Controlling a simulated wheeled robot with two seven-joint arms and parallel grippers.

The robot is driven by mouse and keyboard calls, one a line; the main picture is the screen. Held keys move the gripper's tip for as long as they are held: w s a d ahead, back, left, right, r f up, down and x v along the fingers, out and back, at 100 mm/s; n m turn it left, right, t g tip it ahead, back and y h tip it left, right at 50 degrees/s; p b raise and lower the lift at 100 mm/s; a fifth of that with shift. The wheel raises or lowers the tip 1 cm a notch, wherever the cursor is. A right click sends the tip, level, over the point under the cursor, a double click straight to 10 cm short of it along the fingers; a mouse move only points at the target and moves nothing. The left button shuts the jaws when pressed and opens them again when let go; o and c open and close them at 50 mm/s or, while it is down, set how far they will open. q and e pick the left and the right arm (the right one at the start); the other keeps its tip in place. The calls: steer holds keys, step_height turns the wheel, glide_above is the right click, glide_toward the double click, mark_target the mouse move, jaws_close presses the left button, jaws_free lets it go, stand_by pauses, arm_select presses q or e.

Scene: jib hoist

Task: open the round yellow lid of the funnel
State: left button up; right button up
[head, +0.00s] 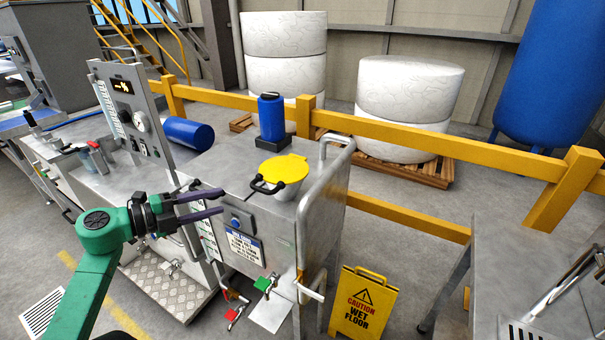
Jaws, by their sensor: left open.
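The round yellow lid (285,169) lies shut on top of the pale funnel (283,190), which stands on the grey metal cabinet top. A black handle (266,187) sticks out from the lid's left front edge. My left gripper (222,202) is to the left of the lid handle, in front of the cabinet. Its two dark fingers are apart and empty, pointing right toward the handle without touching it. My right gripper is not in the head view.
A blue canister (271,117) stands behind the lid, and a blue drum (188,133) lies to the left. A metal rail (318,190) runs along the cabinet's right edge. A yellow wet-floor sign (362,304) stands on the floor at right. A yellow barrier (407,143) runs behind.

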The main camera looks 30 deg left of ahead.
mark_target(258, 191)
arm_select(q)
steer(key=p+x, duration=0.1)
steer(key=x, duration=0.5)
steer(key=p+x, duration=0.1)
steer(key=x, duration=0.5)
steer(key=shift+w+d+r+p, duration=0.15)
steer(key=shift+r+p, duration=0.05)
steer(key=shift+p, duration=0.1)
steer(key=shift+w+d, duration=0.1)
steer(key=shift+w, duration=0.05)
steer(key=shift+f, duration=0.1)
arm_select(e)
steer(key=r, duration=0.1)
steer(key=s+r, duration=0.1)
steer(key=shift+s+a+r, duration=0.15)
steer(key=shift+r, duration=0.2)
arm_select(q)
steer(key=shift+c, duration=0.6)
jaws_close()
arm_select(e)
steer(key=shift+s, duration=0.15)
